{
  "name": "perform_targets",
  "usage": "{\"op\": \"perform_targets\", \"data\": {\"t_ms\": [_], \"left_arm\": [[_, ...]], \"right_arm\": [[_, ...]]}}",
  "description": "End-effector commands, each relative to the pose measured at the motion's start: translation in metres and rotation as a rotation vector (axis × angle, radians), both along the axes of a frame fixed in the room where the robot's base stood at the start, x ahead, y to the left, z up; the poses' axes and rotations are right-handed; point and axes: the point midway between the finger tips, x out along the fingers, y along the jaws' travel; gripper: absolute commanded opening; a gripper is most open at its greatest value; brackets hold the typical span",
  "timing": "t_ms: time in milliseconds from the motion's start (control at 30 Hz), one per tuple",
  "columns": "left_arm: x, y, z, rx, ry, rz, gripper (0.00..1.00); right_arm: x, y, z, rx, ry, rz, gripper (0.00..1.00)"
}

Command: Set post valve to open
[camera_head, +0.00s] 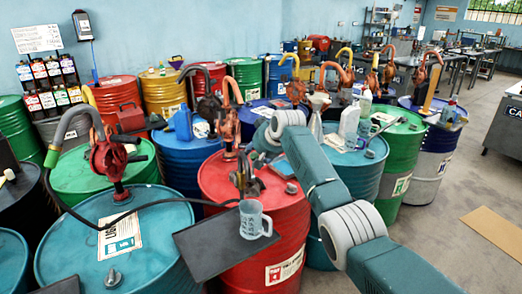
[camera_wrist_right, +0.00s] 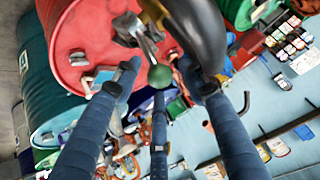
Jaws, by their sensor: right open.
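The post valve (camera_head: 243,178) stands on the top of the red drum (camera_head: 282,222) in the head view, partly hidden by my right gripper. In the right wrist view its metal body (camera_wrist_right: 131,28) shows near the top, with a green ball knob (camera_wrist_right: 160,76) in front. My right gripper (camera_head: 256,160) reaches down beside the valve from the right. In the wrist view its blue fingers (camera_wrist_right: 164,78) are spread apart, with the green knob between them; I cannot tell whether they touch it. My left gripper is not in view.
A clear mug (camera_head: 254,222) stands on a black tray (camera_head: 205,250) in front of the valve. A teal drum (camera_head: 160,243) with a red hand pump (camera_head: 110,160) and black hose is at left. More drums crowd behind. Open floor (camera_head: 450,240) lies at right.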

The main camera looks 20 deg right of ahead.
Motion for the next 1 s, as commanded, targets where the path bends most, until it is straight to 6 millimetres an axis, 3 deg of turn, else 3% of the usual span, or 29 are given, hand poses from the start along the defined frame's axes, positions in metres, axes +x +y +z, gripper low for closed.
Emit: {"op": "perform_targets", "data": {"t_ms": [400, 1000], "left_arm": [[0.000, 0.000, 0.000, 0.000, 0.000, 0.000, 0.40], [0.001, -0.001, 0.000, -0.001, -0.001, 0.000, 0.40]], "right_arm": [[-0.032, -0.007, 0.035, 0.003, -0.004, 0.000, 0.44], [-0.038, -0.009, 0.041, 0.003, -0.003, -0.001, 0.44]]}}
